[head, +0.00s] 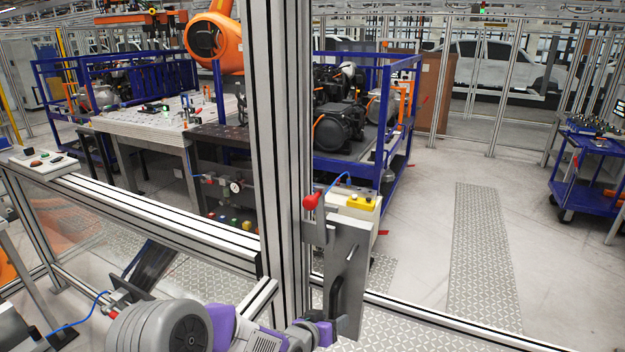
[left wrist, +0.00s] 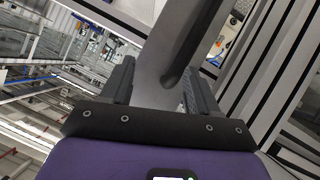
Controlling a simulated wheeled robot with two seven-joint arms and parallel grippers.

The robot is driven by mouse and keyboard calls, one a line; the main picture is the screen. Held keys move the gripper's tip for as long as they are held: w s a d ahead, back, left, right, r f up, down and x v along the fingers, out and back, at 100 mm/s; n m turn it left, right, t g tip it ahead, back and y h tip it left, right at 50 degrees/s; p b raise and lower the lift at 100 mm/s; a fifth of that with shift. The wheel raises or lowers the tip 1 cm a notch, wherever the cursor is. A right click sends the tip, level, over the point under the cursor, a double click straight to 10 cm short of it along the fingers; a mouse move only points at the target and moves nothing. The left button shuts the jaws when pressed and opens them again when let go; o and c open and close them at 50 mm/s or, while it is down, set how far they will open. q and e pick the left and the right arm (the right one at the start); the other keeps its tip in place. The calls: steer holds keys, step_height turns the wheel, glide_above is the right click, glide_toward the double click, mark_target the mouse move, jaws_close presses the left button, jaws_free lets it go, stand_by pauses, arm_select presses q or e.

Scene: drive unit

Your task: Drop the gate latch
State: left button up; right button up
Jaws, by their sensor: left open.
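The gate latch has a red knob (head: 311,201) on a grey metal plate (head: 346,262) beside the tall aluminium post. The plate hangs upright with a dark, curved handle-like part low on it. My left gripper (head: 322,327) is at the plate's lower end, below the red knob; its fingertips are hard to make out in the head view. In the left wrist view the left gripper (left wrist: 159,78) is open, with its dark fingers on either side of a grey bar-like piece (left wrist: 165,50). I cannot tell whether they touch it. My right gripper is not in view.
The post (head: 280,150) and the horizontal rail (head: 150,217) stand close to my left arm. A control box with yellow top (head: 362,202) is behind the plate. A blue rack with motors (head: 385,120) and an orange robot arm (head: 213,38) are beyond. Floor at right is clear.

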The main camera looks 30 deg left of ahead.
arm_select(q)
steer(key=a+r+t+y+p, duration=0.1)
steer(key=a+r+t+p, duration=0.15)
steer(key=r, duration=0.65)
steer(key=a+r+t+y+p, duration=0.1)
steer(key=a+r, duration=0.2)
steer(key=r, duration=0.6)
steer(key=m+t+y+p, duration=0.1)
steer(key=t+p, duration=0.1)
steer(key=p, duration=0.1)
glide_toward(307, 205)
steer(key=w, duration=0.5)
steer(key=shift+a+r, duration=0.1)
steer(key=shift+a, duration=0.2)
steer(key=shift+w+a+p, duration=0.1)
steer(key=shift+w+a, duration=0.1)
steer(key=shift+w, duration=1.05)
steer(key=shift+w+a+p, duration=0.15)
steer(key=shift+w+a, duration=0.05)
steer(key=shift+w, duration=1.05)
steer(key=shift+w+a+p, duration=0.1)
steer(key=shift+w+a, duration=0.1)
steer(key=shift+w, duration=1.05)
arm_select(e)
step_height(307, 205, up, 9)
arm_select(q)
steer(key=shift+c, duration=0.2)
jaws_close()
